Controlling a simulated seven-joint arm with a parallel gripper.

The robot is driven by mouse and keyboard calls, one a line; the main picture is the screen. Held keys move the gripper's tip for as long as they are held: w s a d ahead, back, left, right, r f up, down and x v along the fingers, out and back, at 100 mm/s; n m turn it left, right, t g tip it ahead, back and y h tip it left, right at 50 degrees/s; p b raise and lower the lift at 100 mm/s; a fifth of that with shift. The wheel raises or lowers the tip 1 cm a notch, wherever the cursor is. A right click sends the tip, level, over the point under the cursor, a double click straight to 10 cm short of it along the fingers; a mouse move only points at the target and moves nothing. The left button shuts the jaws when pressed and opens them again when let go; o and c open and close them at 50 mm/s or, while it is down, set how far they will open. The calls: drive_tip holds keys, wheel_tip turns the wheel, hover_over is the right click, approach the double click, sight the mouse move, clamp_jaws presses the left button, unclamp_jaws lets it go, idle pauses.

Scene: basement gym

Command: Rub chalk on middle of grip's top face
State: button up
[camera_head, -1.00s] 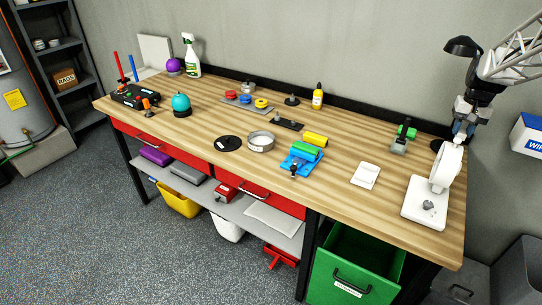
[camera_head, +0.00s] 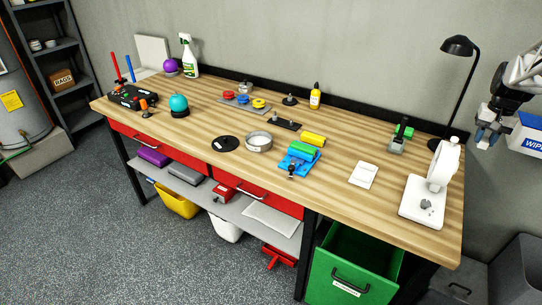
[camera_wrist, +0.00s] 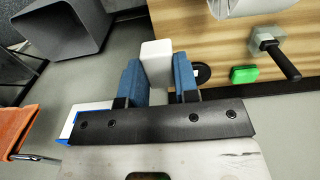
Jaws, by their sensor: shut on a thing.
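My gripper (camera_head: 490,136) hangs in the air past the right end of the bench. In the wrist view its blue fingers (camera_wrist: 157,78) are shut on a white block, which looks like the chalk (camera_wrist: 155,53); its far end sticks out beyond the fingertips. I cannot tell for sure which thing is the grip. A green roller (camera_head: 302,149) lies on a blue cradle (camera_head: 298,163) mid-bench, beside a yellow roller (camera_head: 314,139). My gripper touches none of these.
A white stand with an upright disc (camera_head: 422,204) is at the bench's right end, and a black lamp (camera_head: 462,48) stands behind it. A white pad (camera_head: 363,174) lies to its left. A blue-and-white box (camera_head: 528,137) is close by my gripper. The front right bench surface is mostly clear.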

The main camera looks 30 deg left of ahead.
drive_tip(key=shift+a, duration=0.1)
idle(0.3)
drive_tip(key=s+a+f+n, duration=0.2)
drive_tip(key=s+a+n, duration=0.1)
drive_tip(key=a, duration=1.9)
drive_tip(key=s+a+f+n, duration=0.2)
drive_tip(key=a+n, duration=0.2)
drive_tip(key=a, duration=1.9)
drive_tip(key=s+a+n, duration=0.1)
drive_tip(key=s+a, duration=0.2)
drive_tip(key=a, duration=0.3)
drive_tip(key=s+a+f+n, duration=0.1)
drive_tip(key=s+a, duration=0.3)
drive_tip(key=a, duration=0.3)
drive_tip(key=shift+s+a+f, duration=0.15)
drive_tip(key=shift+s+a, duration=0.1)
drive_tip(key=shift+a, duration=0.05)
drive_tip(key=shift+f, duration=0.1)
